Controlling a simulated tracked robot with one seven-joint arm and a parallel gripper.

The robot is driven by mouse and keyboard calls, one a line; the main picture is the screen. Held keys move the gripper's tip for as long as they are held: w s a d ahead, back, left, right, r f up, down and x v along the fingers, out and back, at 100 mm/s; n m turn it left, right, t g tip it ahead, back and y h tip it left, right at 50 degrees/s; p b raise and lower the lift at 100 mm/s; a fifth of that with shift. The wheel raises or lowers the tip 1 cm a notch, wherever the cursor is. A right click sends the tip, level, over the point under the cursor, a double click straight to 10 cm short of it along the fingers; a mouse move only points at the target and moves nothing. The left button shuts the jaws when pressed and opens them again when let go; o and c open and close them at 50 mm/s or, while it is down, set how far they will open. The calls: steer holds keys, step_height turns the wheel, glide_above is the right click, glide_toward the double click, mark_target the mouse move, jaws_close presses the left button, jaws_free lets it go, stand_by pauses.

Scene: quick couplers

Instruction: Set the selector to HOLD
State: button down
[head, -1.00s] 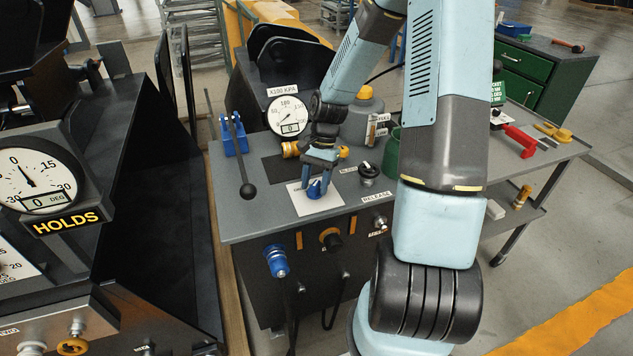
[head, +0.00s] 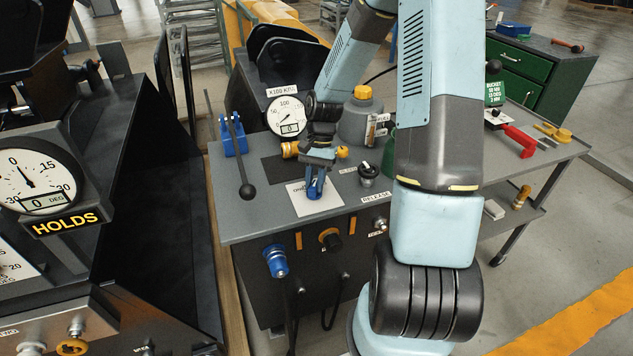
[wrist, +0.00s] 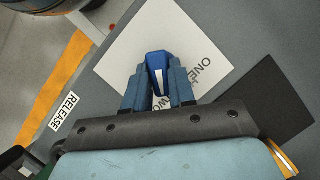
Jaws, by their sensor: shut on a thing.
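The selector is a blue knob (wrist: 158,66) with a white stripe, on a white plate (wrist: 195,45) on the grey bench top. In the wrist view the words ONE and TWO show on the plate beside the knob; other lettering is hidden by my fingers. My gripper (wrist: 158,88) is shut on the blue knob, one finger on each side. In the head view my gripper (head: 315,190) points down onto the white plate (head: 328,205), and its fingers cover most of the knob. I cannot read a HOLD position on the plate.
A black-ball lever (head: 247,190) stands left of the plate. A black knob (head: 368,172) and a RELEASE label (head: 375,196) are to the right. A round gauge (head: 288,117) stands behind. A lit HOLDS sign (head: 66,223) is at far left.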

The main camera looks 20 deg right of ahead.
steer(key=n, duration=0.1)
steer(key=n+h, duration=0.1)
steer(key=n, duration=0.1)
steer(key=shift+s+a+g, duration=0.1)
steer(key=shift+a+g, duration=0.2)
steer(key=shift+g, duration=0.1)
steer(key=shift+s+f+n+h, duration=0.1)
steer(key=shift+n+h, duration=0.7)
steer(key=shift+n, duration=1.3)
steer(key=c, duration=0.9)
jaws_free()
steer(key=shift+c, duration=0.2)
steer(key=shift+w, duration=0.3)
steer(key=shift+w+r, duration=0.1)
steer(key=shift+r, duration=0.3)
steer(key=v, duration=1.3)
